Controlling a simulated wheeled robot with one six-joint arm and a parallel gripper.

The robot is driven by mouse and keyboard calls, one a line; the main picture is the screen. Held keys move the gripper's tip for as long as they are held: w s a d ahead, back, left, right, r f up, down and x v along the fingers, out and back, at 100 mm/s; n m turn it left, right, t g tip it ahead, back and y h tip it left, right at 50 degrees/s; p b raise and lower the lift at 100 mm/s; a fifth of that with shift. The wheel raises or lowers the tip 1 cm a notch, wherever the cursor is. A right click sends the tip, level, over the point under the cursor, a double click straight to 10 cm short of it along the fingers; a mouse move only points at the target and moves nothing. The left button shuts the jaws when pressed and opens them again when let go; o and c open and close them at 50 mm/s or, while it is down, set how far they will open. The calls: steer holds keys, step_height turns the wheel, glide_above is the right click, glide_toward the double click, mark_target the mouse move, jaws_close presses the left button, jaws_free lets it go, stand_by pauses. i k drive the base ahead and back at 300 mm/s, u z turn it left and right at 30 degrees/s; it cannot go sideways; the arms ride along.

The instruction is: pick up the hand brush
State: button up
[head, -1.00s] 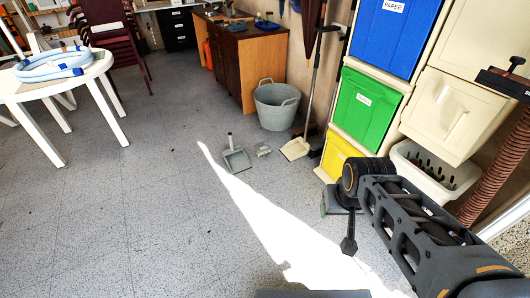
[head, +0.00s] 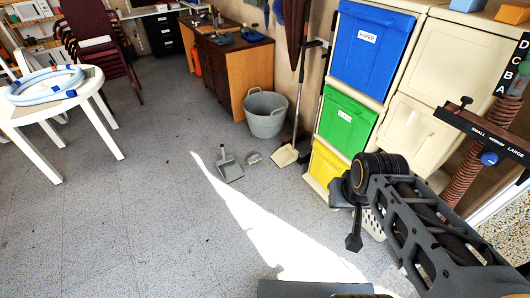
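A small grey object (head: 252,157) lies on the floor just right of a grey dustpan (head: 229,168). It may be the hand brush, but it is too small to tell for sure. My arm reaches in from the right edge. Its dark end, my gripper (head: 354,243), points down above the floor in front of the yellow bin. The fingers cannot be made out. Open floor lies between my gripper and the small grey object.
A grey tub (head: 265,116) and a long-handled dustpan (head: 285,156) stand behind. Blue (head: 374,50), green (head: 347,117) and yellow (head: 326,165) bins line the right. A white table (head: 60,100) stands left. The middle floor is clear, with a bright sunlit patch (head: 260,225).

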mark_target(257, 157)
steer(key=i, duration=2.2)
steer(key=u, duration=1.15)
steer(key=i, duration=1.25)
steer(key=u, duration=0.8)
